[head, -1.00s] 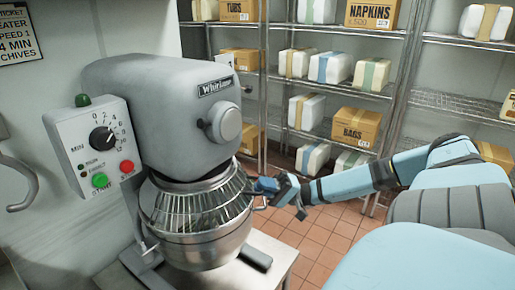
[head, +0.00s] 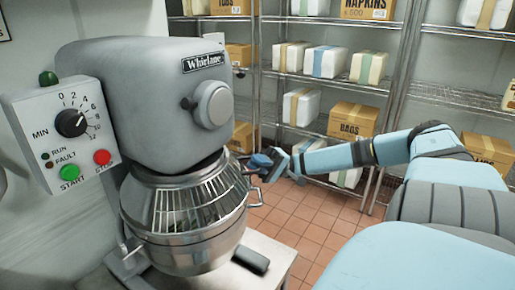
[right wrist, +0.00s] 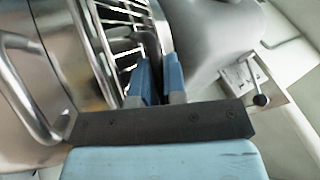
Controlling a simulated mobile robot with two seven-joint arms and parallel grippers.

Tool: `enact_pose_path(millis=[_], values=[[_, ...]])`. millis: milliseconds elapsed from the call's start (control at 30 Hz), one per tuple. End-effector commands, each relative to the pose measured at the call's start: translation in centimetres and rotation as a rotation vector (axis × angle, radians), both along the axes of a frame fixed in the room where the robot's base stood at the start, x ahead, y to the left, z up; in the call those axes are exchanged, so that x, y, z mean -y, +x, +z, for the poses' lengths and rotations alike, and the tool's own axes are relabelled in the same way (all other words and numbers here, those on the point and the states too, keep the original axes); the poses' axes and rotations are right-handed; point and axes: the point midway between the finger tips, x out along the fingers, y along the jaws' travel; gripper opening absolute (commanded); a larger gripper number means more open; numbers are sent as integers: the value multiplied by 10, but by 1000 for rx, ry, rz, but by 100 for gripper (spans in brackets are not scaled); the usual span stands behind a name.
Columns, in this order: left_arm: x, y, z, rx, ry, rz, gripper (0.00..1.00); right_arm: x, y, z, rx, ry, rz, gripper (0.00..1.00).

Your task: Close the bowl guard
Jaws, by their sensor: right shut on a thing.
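The bowl guard (head: 190,207) is a cage of thin metal bars around the top of the steel mixer bowl (head: 185,250), under the grey mixer head (head: 135,100). In the head view my right gripper (head: 259,163) is at the right side of the guard, with its blue fingers by the rim. In the right wrist view the fingers (right wrist: 160,80) are close together beside the guard's bars (right wrist: 122,35). They are shut on part of the guard, though the gripped piece is mostly hidden. My left gripper is out of view.
A control box (head: 72,130) with a dial, a green button and a red button is on the mixer's left. The mixer stands on a pale table (head: 270,262). Wire shelves (head: 330,85) with boxes and wrapped packs stand behind. The tiled floor (head: 300,220) between is clear.

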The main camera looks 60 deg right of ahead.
Motion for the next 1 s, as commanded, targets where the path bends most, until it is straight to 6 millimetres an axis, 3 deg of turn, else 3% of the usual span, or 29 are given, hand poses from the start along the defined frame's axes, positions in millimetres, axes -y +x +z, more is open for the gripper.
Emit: enact_pose_path(millis=[167, 200, 300, 667, 1000], values=[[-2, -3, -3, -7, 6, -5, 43, 2, 2, 5, 4, 2, -5, 0], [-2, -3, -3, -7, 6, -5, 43, 2, 2, 5, 4, 2, -5, 18], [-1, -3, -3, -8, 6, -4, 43, 2, 2, 4, 4, 2, -5, 36], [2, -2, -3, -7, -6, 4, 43, 6, 0, -2, 1, 0, -4, 36], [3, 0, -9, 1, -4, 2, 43, 65, -14, -35, 4, 0, -6, 36]])
